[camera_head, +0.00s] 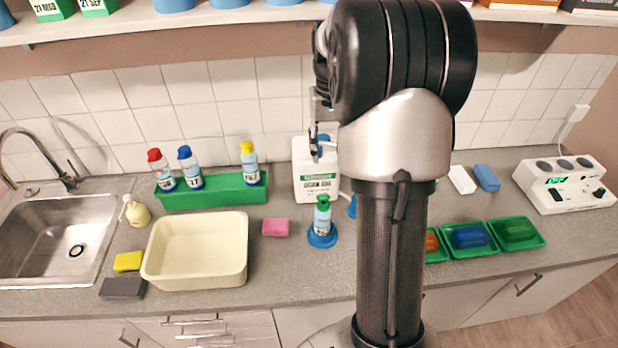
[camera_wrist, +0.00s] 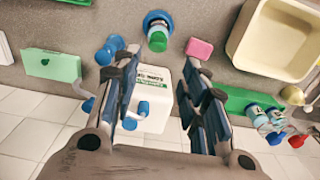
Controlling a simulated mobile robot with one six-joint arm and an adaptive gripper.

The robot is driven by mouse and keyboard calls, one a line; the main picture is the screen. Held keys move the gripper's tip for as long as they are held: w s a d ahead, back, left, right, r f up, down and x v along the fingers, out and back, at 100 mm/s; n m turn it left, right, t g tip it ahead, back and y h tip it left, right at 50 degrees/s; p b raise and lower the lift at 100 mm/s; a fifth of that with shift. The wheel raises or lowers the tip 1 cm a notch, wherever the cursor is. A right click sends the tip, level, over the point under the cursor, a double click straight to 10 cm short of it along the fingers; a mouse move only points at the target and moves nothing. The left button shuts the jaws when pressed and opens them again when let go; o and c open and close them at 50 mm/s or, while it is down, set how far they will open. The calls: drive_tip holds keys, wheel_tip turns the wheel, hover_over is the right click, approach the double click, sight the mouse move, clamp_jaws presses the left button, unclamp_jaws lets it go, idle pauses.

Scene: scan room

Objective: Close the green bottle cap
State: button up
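The bottle with the green cap (camera_head: 323,215) stands upright in a blue round base (camera_head: 322,238) on the counter. In the wrist view its green top (camera_wrist: 157,40) shows from above at the top middle, on the blue base (camera_wrist: 156,19). Whether the cap is open or closed is too small to tell. My gripper (camera_wrist: 162,65) is open and empty, with its two fingers apart. In the head view the gripper (camera_head: 317,150) is partly hidden by my arm, above and behind the bottle, in front of the white jug.
The white jug (camera_head: 312,182) with a blue top stands close behind the bottle. A pink sponge (camera_head: 275,227) and cream basin (camera_head: 154,250) lie left. A green rack (camera_head: 210,194) holds red, blue and yellow capped bottles. Green trays (camera_head: 516,233) and a white device (camera_head: 566,185) stand right.

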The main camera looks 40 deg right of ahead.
sight(325, 198)
wheel_tip(325, 198, down, 17)
drive_tip(key=shift+f+b, duration=0.1)
drive_tip(key=shift+b, duration=0.9)
drive_tip(key=shift+c, duration=0.2)
clamp_jaws()
